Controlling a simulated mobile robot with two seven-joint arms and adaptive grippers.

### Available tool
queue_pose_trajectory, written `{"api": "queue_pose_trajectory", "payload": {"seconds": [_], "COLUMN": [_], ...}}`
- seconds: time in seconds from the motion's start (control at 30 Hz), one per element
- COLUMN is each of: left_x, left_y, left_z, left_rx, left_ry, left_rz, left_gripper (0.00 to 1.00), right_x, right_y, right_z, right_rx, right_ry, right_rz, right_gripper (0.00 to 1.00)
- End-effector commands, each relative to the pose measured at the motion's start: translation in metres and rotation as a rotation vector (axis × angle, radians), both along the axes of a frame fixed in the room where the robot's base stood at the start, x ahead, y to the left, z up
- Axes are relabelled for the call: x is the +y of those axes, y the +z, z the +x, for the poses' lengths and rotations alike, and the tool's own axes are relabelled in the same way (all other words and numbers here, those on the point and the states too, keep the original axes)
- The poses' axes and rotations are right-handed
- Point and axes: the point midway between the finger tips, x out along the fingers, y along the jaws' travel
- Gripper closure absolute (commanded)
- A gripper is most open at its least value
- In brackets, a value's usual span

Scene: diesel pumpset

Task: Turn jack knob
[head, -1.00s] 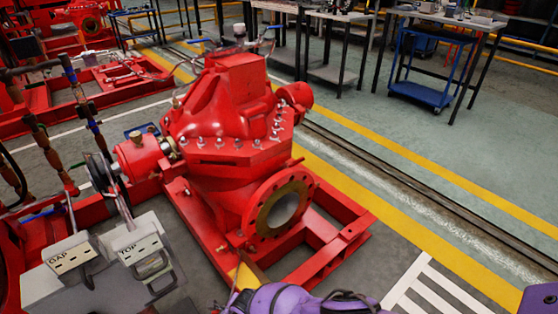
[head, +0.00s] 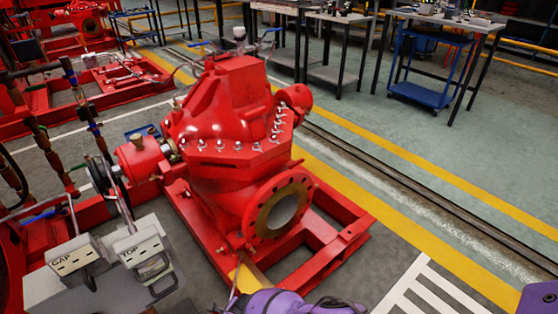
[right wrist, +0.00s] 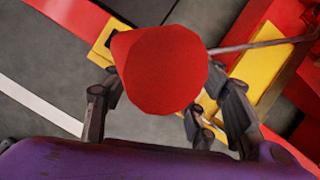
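A large faceted red knob (right wrist: 160,68) fills the middle of the right wrist view, in front of a yellow part. The dark fingers of my right gripper (right wrist: 166,92) stand on both sides of the knob, spread apart about its width. The knob hides part of the fingertips, so I cannot tell whether they press on it. In the head view my purple right arm shows at the bottom edge, near the yellow strip by the pump base, and I cannot make out the knob there. My left gripper is not in view.
The red pump (head: 235,150) stands on a red frame (head: 325,255) just beyond my arm. Boxes marked GAP (head: 72,258) and TOP (head: 140,245) sit at the left. A thin rod (right wrist: 265,43) runs right of the knob. Open floor lies to the right.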

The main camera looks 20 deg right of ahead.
Motion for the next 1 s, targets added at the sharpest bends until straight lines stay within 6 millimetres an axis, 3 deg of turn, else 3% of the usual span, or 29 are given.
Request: {"api": "queue_pose_trajectory", "payload": {"seconds": [0.37,0.67,1.0], "left_x": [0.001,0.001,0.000], "left_y": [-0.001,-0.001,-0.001], "left_z": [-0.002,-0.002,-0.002], "left_rx": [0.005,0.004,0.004], "left_ry": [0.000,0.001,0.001], "left_rz": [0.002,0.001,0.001], "left_gripper": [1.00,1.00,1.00], "right_x": [-0.002,-0.009,-0.020], "right_y": [0.011,0.033,0.077], "right_z": [0.008,-0.004,-0.018], "right_rx": [-0.011,-0.011,-0.008], "right_ry": [0.003,0.005,0.002], "right_rz": [0.002,0.000,0.003], "right_gripper": [0.47,0.47,0.47]}}
